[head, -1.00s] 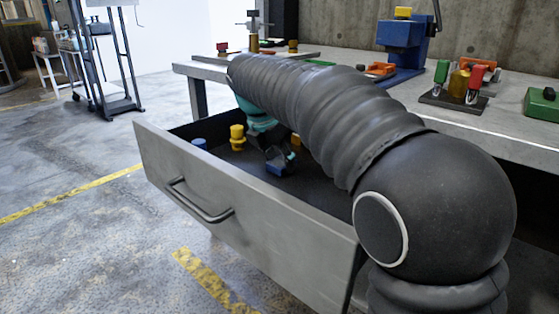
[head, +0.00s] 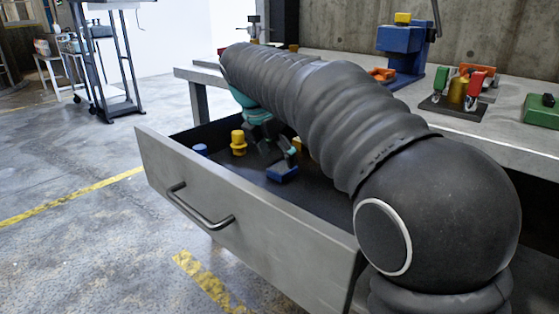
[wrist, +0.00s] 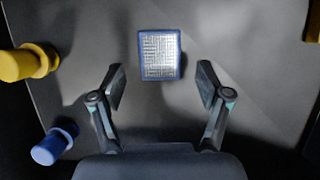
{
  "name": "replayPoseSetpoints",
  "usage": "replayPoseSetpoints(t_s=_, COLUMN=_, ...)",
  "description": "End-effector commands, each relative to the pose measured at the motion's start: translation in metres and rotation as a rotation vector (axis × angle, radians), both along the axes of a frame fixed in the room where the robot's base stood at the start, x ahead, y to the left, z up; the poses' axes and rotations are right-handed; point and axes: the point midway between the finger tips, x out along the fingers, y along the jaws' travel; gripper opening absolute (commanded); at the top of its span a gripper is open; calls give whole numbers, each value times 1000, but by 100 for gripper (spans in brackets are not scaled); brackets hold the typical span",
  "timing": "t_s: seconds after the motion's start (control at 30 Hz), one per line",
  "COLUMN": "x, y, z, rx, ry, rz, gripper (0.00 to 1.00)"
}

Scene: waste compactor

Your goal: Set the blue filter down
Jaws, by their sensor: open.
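The blue filter (head: 283,173) lies flat on the floor of the open drawer (head: 240,222). In the wrist view the blue filter (wrist: 160,54) shows a blue frame around a pale mesh face. My gripper (head: 287,158) is just above and behind it inside the drawer. In the wrist view my gripper (wrist: 160,85) has its two fingers spread wide, one to each side of the filter's near end, with clear gaps between. Nothing is held. The arm hides part of the drawer in the head view.
A yellow fitting (head: 238,143) and a blue fitting (head: 200,149) stand in the drawer to the left. Another yellow piece (wrist: 312,20) is at the wrist view's upper right. The bench (head: 490,135) with a blue vise (head: 403,50) rises behind.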

Motion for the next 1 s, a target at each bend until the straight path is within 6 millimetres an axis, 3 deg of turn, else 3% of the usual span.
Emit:
replayPoseSetpoints(t_s=0.03, x=-3, y=4, z=14, rx=2, ry=-4, rz=2, gripper=76)
replayPoseSetpoints(t_s=0.2, x=-13, y=12, z=46, rx=2, ry=-3, rz=2, gripper=76)
replayPoseSetpoints(t_s=0.4, x=-22, y=18, z=71, rx=0, ry=-1, rz=0, gripper=76)
replayPoseSetpoints(t_s=0.6, x=-26, y=21, z=80, rx=-1, ry=1, rz=1, gripper=76)
replayPoseSetpoints(t_s=1.0, x=-26, y=21, z=80, rx=0, ry=0, rz=0, gripper=76)
